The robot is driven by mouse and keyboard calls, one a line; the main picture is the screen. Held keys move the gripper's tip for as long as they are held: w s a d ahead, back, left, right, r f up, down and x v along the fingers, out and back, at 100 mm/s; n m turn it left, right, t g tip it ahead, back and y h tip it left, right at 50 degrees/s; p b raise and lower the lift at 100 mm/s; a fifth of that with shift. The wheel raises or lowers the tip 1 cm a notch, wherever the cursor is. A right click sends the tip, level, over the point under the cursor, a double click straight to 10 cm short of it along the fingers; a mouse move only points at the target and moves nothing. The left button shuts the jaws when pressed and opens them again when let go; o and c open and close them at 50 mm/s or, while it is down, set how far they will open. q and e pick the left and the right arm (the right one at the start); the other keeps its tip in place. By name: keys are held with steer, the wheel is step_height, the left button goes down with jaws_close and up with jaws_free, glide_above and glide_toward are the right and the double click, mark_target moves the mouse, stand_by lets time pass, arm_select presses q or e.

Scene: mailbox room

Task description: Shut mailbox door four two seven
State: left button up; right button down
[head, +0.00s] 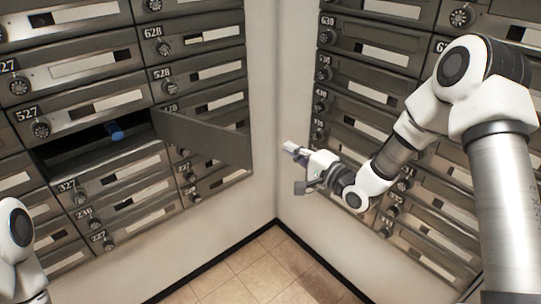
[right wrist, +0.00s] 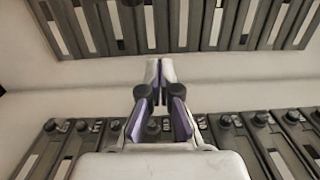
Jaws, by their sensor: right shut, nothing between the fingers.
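The open mailbox compartment (head: 75,152) is in the left wall of boxes in the head view, between the rows labelled 527 and 327. Its door (head: 208,139) is swung outward from the right side of the opening and sticks out toward the corner. The door's own number cannot be read. My right gripper (head: 292,149) is to the right of the door's free edge, apart from it. It is shut and empty, and its closed fingers also show in the right wrist view (right wrist: 159,71). My left gripper is out of view.
A blue object (head: 115,131) lies inside the open compartment. A second wall of closed mailboxes (head: 375,55) stands on the right, close to my right arm. A bare wall corner lies between the banks, above the tiled floor (head: 262,270).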

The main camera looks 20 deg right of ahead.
steer(key=w+a+p, duration=0.2)
steer(key=w+a, duration=0.4)
steer(key=a, duration=0.1)
stand_by(0.4)
steer(key=shift+a, duration=0.1)
